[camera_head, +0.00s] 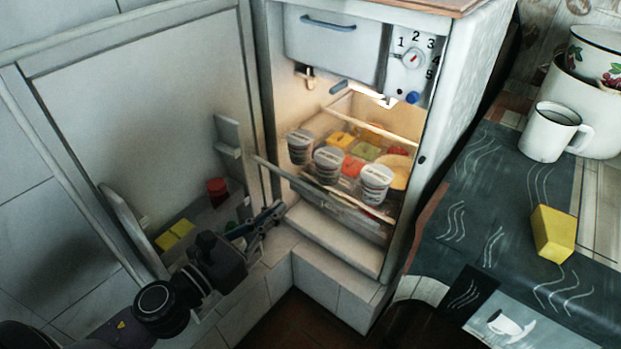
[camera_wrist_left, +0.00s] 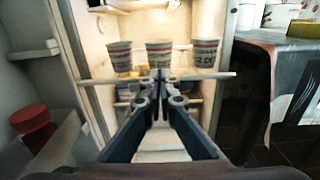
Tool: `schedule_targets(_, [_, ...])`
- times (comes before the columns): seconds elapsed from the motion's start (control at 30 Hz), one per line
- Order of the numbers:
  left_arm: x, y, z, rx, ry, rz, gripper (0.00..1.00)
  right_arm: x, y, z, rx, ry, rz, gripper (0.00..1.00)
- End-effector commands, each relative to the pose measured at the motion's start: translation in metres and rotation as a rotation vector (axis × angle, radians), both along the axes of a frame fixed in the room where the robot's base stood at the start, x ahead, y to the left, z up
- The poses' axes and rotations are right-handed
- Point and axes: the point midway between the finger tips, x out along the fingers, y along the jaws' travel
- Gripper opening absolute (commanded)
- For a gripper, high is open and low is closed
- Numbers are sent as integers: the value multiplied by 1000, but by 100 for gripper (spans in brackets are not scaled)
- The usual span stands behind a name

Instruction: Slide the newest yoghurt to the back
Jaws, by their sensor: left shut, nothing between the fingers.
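Three pale yoghurt cups with printed bands stand in a row near the front of the open fridge's shelf: a left cup (camera_head: 300,146), a middle cup (camera_head: 328,164) and a right cup (camera_head: 375,184). The wrist view also shows the left cup (camera_wrist_left: 120,56), middle cup (camera_wrist_left: 158,55) and right cup (camera_wrist_left: 206,54). Their print is too small to read, so I cannot tell which is newest. My left gripper (camera_head: 277,210) is shut and empty, outside the fridge and below the cups. In the wrist view its fingertips (camera_wrist_left: 158,78) point toward the middle cup. My right gripper is out of view.
The shelf's front edge (camera_wrist_left: 95,81) runs below the cups. Colourful packs, including a green one (camera_head: 365,151), lie behind them. The open fridge door (camera_head: 140,100) stands left, with a red jar (camera_head: 217,190) on its rack. A counter with a white mug (camera_head: 548,133) is right.

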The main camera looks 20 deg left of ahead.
Motion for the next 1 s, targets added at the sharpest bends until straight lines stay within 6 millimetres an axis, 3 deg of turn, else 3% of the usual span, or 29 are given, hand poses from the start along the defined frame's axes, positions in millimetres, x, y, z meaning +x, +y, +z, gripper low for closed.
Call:
schedule_targets(0.5, [64, -22, 2, -2, 0, 2, 0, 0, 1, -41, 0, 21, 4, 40])
schedule_targets(0.8, [100, -35, 1, -2, 1, 3, 0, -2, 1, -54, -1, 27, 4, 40])
schedule_targets(1.0, [113, -40, 0, -3, 2, 2, 0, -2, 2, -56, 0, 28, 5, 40])
